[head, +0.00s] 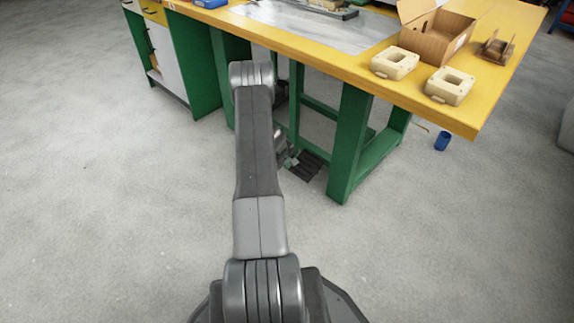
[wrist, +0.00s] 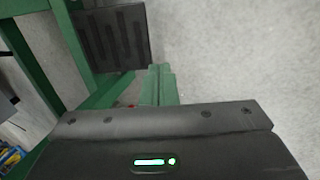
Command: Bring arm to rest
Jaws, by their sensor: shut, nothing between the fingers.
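My arm stretches forward from the bottom of the head view toward the yellow-topped workbench (head: 360,66) and bends down at its far end. My gripper (head: 291,162) shows only in small part behind the arm, low beside the bench's green legs. In the wrist view my gripper (wrist: 160,70) has its greenish fingers together, with nothing between them. The dark gripper body with a lit green strip fills the bottom of that view. Most of the gripper is hidden by the arm in the head view.
A black ribbed mat (head: 306,165) lies on the floor by the bench legs; the mat also shows in the wrist view (wrist: 115,38). The bench holds a cardboard box (head: 432,40) and two cream housings (head: 395,63). A blue cup (head: 441,141) stands right. Floor left is clear.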

